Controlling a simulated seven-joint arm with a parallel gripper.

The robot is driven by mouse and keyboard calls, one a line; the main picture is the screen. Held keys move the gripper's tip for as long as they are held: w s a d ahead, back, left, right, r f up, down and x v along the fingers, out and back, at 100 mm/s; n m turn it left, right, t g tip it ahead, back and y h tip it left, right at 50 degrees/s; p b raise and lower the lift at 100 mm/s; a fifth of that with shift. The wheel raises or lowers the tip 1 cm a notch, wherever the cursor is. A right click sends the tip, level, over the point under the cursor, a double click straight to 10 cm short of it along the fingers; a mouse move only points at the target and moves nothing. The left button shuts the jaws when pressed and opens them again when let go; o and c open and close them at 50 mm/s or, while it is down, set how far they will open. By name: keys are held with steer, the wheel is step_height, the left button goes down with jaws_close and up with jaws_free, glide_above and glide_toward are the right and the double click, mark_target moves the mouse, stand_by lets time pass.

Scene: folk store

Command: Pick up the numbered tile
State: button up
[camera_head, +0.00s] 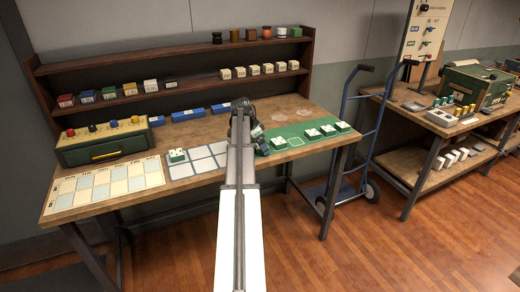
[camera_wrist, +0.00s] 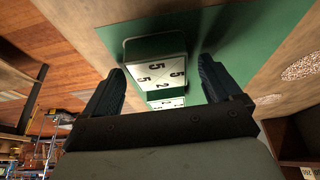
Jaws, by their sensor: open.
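A numbered tile with a white face, a green body and the digits 5 and 2 lies on a green mat; in the wrist view this tile (camera_wrist: 158,72) is between and beyond the fingertips. My gripper (camera_wrist: 162,66) is open, with dark ribbed fingers apart and nothing held. In the head view my gripper (camera_head: 260,141) is low over the left end of the green mat (camera_head: 294,142), close beside a tile (camera_head: 279,143). Several more tiles (camera_head: 312,134) sit in a row to the right. Whether the fingers touch a tile cannot be told.
A white grid board (camera_head: 203,165) left of my arm bears one tile (camera_head: 177,155). A pale chart (camera_head: 105,184) and a green box with knobs (camera_head: 103,143) are further left. Shelves (camera_head: 190,81) with small blocks stand behind. A blue hand truck (camera_head: 350,135) is right of the table.

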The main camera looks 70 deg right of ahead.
steer(key=c, duration=1.2)
steer(key=shift+r, duration=0.1)
steer(key=shift+c, duration=0.2)
